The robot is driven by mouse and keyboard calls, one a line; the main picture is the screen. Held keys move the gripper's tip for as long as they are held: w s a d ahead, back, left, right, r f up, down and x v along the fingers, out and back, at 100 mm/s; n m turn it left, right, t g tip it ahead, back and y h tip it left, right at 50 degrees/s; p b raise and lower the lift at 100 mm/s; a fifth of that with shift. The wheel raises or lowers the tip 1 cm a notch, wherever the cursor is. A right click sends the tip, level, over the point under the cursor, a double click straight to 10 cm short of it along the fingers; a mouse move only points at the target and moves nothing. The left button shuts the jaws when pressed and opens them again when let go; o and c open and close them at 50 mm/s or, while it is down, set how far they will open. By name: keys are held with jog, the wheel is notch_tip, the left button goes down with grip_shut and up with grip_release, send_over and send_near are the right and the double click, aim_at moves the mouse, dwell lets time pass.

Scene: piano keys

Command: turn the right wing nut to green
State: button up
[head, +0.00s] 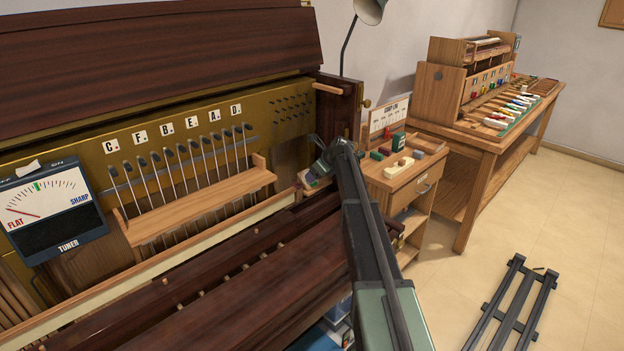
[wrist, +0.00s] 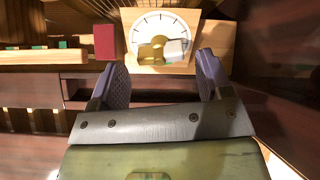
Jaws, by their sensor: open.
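In the wrist view, a white round dial (wrist: 160,28) with dark tick marks stands on a pale wooden block (wrist: 126,68). A brass-coloured piece that looks like the wing nut (wrist: 151,52) sits at the dial's lower middle, with a pale patch just right of it. I cannot make out a green mark on this dial. My gripper (wrist: 162,62) is open, its two purple-grey fingers apart on either side of the dial in the picture, nothing between them touching. In the head view my gripper (head: 316,175) is at the right end of the piano, mostly hiding the dial block.
A red block (wrist: 104,41) and a wooden rail (wrist: 40,57) lie left of the dial. Dark wood walls rise at right. A tuner (head: 48,212) hangs at left, its needle toward FLAT. A small cabinet (head: 408,185) and a workbench (head: 487,135) stand to the right.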

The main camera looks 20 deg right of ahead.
jog(key=shift+b+x, duration=1.35)
jog(key=shift+x, duration=0.45)
jog(key=shift+r, duration=0.15)
jog(key=shift+s+d+r+p, duration=0.15)
jog(key=shift+s+r+p, duration=0.1)
jog(key=shift+p, duration=0.2)
jog(key=shift+s+r, duration=0.1)
jog(key=c, duration=0.7)
jog(key=m, duration=0.3)
jog(key=shift+m, duration=0.4)
